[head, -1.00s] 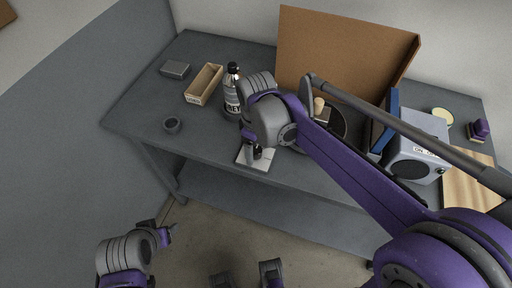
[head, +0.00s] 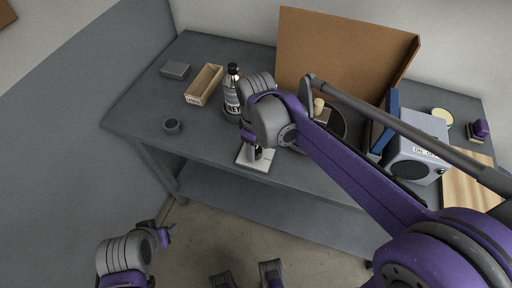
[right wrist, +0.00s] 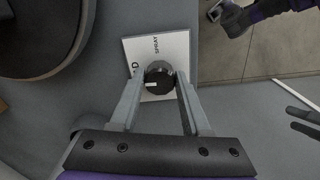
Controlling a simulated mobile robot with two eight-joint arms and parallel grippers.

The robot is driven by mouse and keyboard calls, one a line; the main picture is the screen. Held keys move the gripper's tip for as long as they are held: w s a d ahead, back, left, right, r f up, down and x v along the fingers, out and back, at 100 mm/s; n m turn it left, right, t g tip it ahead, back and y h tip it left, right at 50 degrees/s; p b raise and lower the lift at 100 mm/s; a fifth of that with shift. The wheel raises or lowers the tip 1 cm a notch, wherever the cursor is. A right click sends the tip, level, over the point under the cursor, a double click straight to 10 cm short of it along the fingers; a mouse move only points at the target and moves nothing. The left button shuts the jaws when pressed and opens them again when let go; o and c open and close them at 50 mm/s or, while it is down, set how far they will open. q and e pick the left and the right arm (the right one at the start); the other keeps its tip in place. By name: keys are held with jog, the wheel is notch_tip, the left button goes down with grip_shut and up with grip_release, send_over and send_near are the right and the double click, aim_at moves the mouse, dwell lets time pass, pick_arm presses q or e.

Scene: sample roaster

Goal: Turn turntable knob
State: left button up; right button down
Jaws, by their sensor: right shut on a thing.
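The dark round knob (right wrist: 160,78) with a pale mark stands on a white plate (right wrist: 175,46) with printed lettering. The plate (head: 252,163) lies at the front edge of the grey table in the head view. My right gripper (right wrist: 160,88) is shut on the knob, one finger at each side. In the head view my right gripper (head: 254,150) comes down over the plate and hides most of the knob. My left gripper (head: 162,232) hangs in front of the table, away from the knob; its opening is unclear.
Behind my right gripper stand a labelled bottle (head: 232,92) and a turntable disc (head: 337,125), partly hidden by my arm. A grey-blue machine (head: 416,160) stands right. The table's left front is clear.

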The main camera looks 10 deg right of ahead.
aim_at(256, 150)
jog(key=m, duration=0.3)
jog(key=shift+m+p, duration=0.3)
jog(key=shift+m, duration=0.1)
jog(key=m, duration=0.4)
jog(key=shift+m+p, duration=0.3)
jog(key=m, duration=0.4)
jog(key=shift+m+p, duration=0.35)
jog(key=shift+m, duration=2.05)
jog(key=shift+c, duration=1.8)
grip_release()
notch_tip(256, 150, up, 11)
jog(key=p, duration=0.1)
